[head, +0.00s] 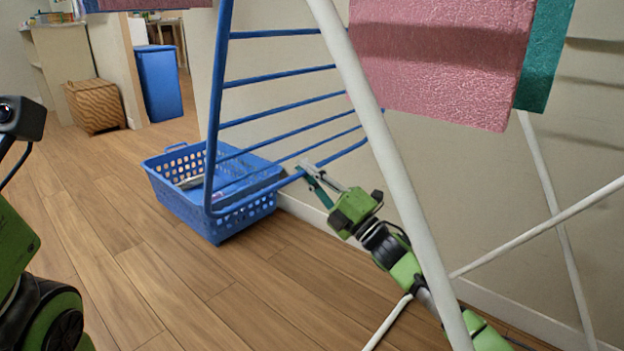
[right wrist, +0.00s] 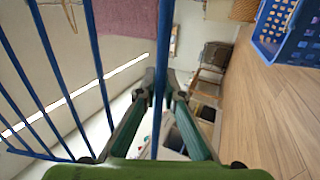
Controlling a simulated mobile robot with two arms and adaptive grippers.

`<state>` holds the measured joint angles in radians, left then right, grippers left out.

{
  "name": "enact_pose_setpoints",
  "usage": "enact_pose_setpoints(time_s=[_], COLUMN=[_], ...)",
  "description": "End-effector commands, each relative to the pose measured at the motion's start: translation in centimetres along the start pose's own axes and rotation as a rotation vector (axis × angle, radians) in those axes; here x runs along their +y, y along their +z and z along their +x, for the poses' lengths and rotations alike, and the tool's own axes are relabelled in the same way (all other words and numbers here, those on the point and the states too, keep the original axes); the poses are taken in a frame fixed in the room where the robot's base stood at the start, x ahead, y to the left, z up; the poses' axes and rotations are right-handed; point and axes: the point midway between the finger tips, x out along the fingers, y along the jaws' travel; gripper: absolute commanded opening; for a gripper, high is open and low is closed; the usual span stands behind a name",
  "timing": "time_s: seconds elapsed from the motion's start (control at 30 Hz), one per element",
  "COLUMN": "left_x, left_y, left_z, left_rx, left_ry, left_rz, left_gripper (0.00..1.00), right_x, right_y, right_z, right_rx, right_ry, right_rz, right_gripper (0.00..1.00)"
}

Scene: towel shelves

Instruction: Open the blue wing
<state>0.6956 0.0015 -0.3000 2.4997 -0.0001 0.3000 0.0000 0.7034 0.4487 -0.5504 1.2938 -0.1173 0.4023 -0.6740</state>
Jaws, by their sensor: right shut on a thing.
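The blue wing (head: 212,130) is a blue wire frame with several thin cross bars, on the white drying rack (head: 385,150). It hangs at a steep slant in the middle of the head view. My right gripper (head: 308,172) is at the wing's lower edge, beside the rack's white leg. In the right wrist view, the gripper (right wrist: 160,92) is shut on a blue bar of the wing (right wrist: 162,45), which passes between its fingers. Parts of my left arm show at the left edge of the head view, but its fingers do not show.
A blue laundry basket (head: 215,222) stands on the wooden floor behind the wing. Pink (head: 440,60) and green (head: 545,55) towels hang at the upper right. A wicker basket (head: 95,105) and a blue bin (head: 158,83) stand farther back. Floor at centre left is clear.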

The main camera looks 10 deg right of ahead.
Motion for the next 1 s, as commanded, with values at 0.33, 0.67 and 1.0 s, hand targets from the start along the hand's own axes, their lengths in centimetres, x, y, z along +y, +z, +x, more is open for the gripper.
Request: enact_pose_setpoints(time_s=[0.33,0.67,1.0], left_x=[0.0,-0.1,0.0], left_y=[-0.1,-0.1,-0.1], left_z=[0.2,0.1,0.1], left_rx=[0.006,0.005,0.005], left_ry=[0.002,-0.003,-0.001], left_rz=[0.0,-0.001,0.0], left_gripper=[0.4,0.4,0.4], right_x=[-0.1,-0.2,-0.2], right_y=[0.1,0.1,0.1], right_z=[-0.1,-1.5,-8.5], right_rx=[-0.003,-0.003,-0.003], right_ry=[-0.003,-0.004,-0.006], right_rz=[0.001,0.001,0.001], right_gripper=[0.25,0.25,0.25])
